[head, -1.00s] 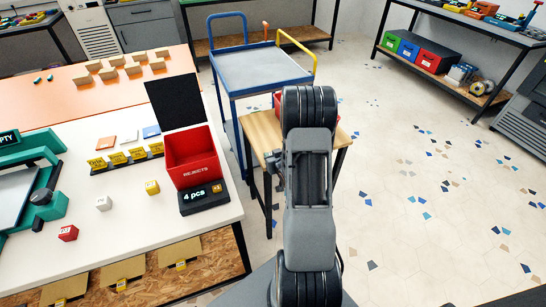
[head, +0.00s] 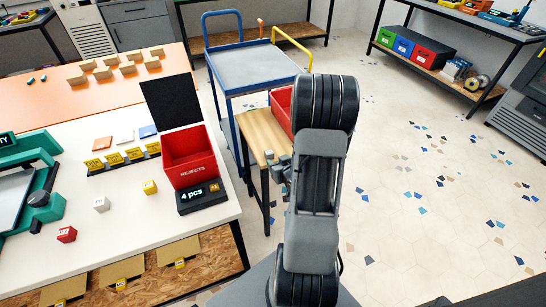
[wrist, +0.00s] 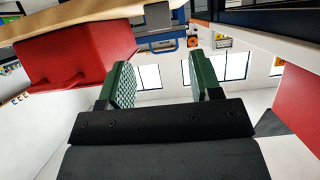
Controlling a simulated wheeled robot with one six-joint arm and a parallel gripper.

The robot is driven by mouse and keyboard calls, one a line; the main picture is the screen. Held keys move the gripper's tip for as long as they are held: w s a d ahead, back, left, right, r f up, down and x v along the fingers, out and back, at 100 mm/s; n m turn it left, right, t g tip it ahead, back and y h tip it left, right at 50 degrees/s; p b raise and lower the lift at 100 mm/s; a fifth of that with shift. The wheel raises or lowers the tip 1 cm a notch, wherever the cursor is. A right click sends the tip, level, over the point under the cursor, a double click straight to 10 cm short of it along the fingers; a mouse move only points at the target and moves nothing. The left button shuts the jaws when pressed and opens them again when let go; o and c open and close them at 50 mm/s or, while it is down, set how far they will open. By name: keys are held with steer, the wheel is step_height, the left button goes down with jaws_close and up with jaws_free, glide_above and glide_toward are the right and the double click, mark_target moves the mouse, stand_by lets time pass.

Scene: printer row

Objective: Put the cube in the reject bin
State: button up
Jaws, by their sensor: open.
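Three small cubes lie on the white table: a red cube (head: 66,234), a white cube (head: 101,204) and a yellow cube (head: 150,187). The red reject bin (head: 190,172), lettered REJECTS, stands at that table's right end, with a black panel behind it and a display reading "4 pcs" in front. In the wrist view my gripper (wrist: 162,82) is open, with two green fingers apart and nothing between them. In the head view my arm hides most of the gripper, which is to the right of the reject bin, near the small wooden table.
A small wooden table (head: 262,135) holds another red bin (head: 281,108), partly behind my arm. A blue trolley (head: 255,70) stands behind it. Yellow tags (head: 114,158) stand on the white table near the reject bin. Floor at right is clear.

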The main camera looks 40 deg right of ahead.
steer(key=p+v, duration=0.2)
steer(key=p, duration=0.3)
steer(key=shift+s+r+p, duration=0.2)
steer(key=shift+r+p, duration=0.1)
steer(key=shift+p, duration=0.1)
